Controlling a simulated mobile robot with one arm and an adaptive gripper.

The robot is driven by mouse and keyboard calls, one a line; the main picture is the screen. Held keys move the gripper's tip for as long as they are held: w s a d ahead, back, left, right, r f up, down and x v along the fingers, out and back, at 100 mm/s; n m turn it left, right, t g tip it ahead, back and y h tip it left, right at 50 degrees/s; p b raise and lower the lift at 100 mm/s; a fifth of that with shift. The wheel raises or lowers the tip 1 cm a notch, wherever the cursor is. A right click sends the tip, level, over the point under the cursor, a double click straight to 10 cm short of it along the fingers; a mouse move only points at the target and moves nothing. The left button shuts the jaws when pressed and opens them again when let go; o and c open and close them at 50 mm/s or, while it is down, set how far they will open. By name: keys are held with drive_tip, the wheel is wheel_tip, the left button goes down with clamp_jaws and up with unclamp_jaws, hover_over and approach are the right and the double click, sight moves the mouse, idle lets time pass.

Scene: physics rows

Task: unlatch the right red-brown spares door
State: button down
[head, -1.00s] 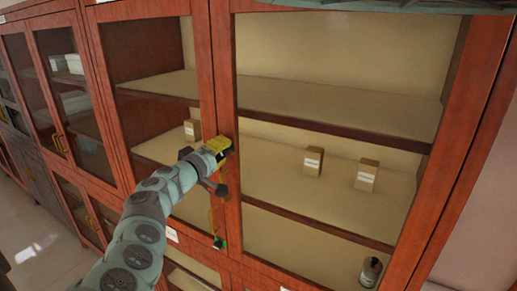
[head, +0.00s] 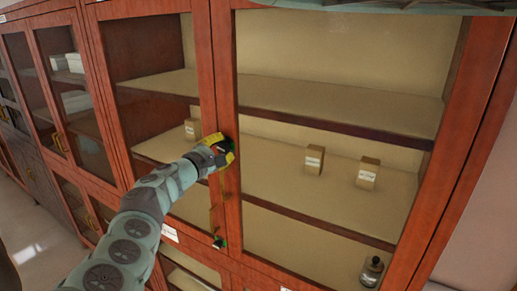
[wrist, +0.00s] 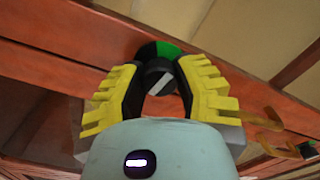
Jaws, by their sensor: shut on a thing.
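The right red-brown spares door (head: 494,110) has a wide glass pane and stands closed in the head view. My gripper (head: 228,150) is at its left frame edge, at mid height. In the wrist view, my gripper (wrist: 161,68) has its yellow-and-black fingers shut on both sides of a dark round latch knob (wrist: 158,80) with a pale bar across its face. A green-and-black disc (wrist: 172,49) shows behind the knob, with green at the right. In the head view my gripper hides most of this latch.
A second, lower latch (head: 219,243) sits on the door edge below my gripper. Brass handles (wrist: 262,117) stick out close beside my gripper. Small boxes (head: 314,159) and a dark bottle (head: 371,271) stand on the shelves behind the glass.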

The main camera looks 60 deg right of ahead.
sight(225, 109)
drive_tip(key=shift+w+f+n, duration=0.1)
drive_tip(key=shift+f+n, duration=0.05)
drive_tip(key=shift+n, duration=1.05)
drive_tip(key=c, duration=0.6)
unclamp_jaws()
drive_tip(key=shift+r, duration=0.2)
drive_tip(key=shift+s+d+r, duration=0.15)
drive_tip(key=shift+s+r, duration=0.05)
drive_tip(key=shift+r, duration=4.7)
drive_tip(key=shift+w, duration=0.15)
